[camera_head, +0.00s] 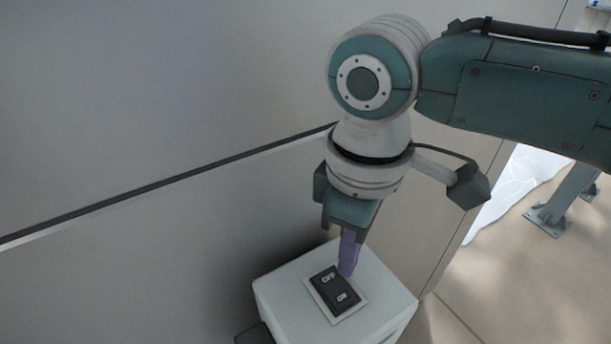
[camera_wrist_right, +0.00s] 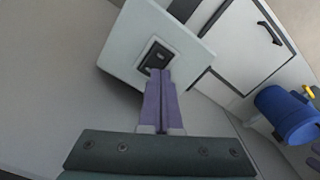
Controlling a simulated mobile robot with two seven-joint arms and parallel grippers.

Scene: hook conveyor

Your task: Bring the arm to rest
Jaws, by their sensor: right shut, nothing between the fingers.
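My right arm comes in from the right in the head view. Its gripper (camera_head: 346,275) points down with purple fingers over a white box (camera_head: 385,309). In the right wrist view the two purple fingers of the gripper (camera_wrist_right: 161,75) lie together, shut and empty, before the panel (camera_wrist_right: 154,57) on the white box (camera_wrist_right: 124,47). My left gripper is not in view.
A grey wall (camera_head: 150,110) with a dark strip stands behind and left of the box. A metal post with a foot plate (camera_head: 545,220) stands on the floor at right. The right wrist view shows a blue bin (camera_wrist_right: 283,113) and a white cabinet (camera_wrist_right: 247,47).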

